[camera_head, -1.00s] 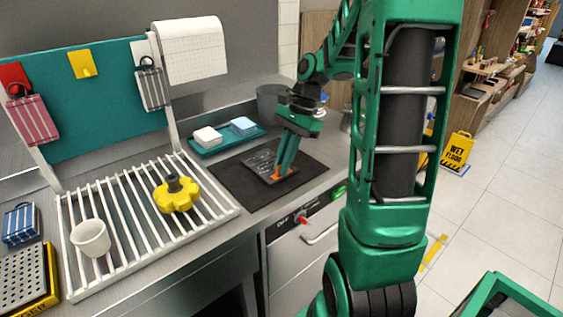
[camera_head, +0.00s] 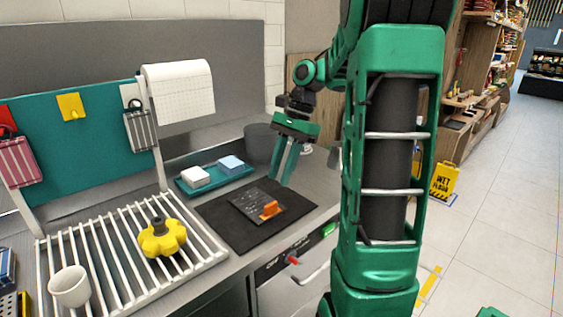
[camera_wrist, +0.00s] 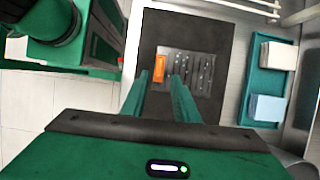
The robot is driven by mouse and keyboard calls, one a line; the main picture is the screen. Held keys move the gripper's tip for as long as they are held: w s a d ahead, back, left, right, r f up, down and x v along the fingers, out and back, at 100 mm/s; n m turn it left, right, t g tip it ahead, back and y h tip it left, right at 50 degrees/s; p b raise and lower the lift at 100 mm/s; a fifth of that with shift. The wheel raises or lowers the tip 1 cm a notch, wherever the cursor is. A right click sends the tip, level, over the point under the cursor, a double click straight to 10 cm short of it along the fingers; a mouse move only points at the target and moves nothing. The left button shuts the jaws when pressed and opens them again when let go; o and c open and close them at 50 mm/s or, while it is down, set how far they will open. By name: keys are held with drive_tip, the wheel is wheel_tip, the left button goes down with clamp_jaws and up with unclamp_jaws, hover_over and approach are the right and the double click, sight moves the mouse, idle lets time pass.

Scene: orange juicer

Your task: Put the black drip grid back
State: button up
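The black drip grid (camera_head: 245,206), a dark flat plate with small slots and an upright orange tab (camera_head: 270,208), lies on a black mat (camera_head: 228,226) on the steel counter. In the wrist view the grid (camera_wrist: 200,75) lies beyond my fingers, with its orange tab (camera_wrist: 159,68) at its left end. My gripper (camera_head: 280,182) is above and behind the tab in the head view, apart from it. Its two fingers stand apart with nothing between them. In the wrist view my gripper (camera_wrist: 160,80) frames the area just below the tab.
A teal tray (camera_head: 212,183) with a white and a blue block stands behind the mat. A white slatted rack (camera_head: 110,250) at left holds a yellow lobed knob (camera_head: 162,238) and a white cup (camera_head: 70,286). A grey round pot (camera_head: 260,142) stands at the back.

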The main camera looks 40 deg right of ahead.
drive_tip(key=s+a+n+h, duration=0.2)
drive_tip(key=s+a+n, duration=0.35)
drive_tip(key=s, duration=0.25)
drive_tip(key=s+d+f+n+h, duration=0.1)
drive_tip(key=s+f+n, duration=0.1)
drive_tip(key=s, duration=0.4)
drive_tip(key=s+f+n+h, duration=0.1)
drive_tip(key=s+f+n, duration=0.2)
drive_tip(key=s, duration=0.4)
drive_tip(key=shift+d+f+n, duration=0.35)
drive_tip(key=shift+f, duration=0.4)
drive_tip(key=shift+w+f, duration=0.25)
drive_tip(key=shift+w, duration=0.4)
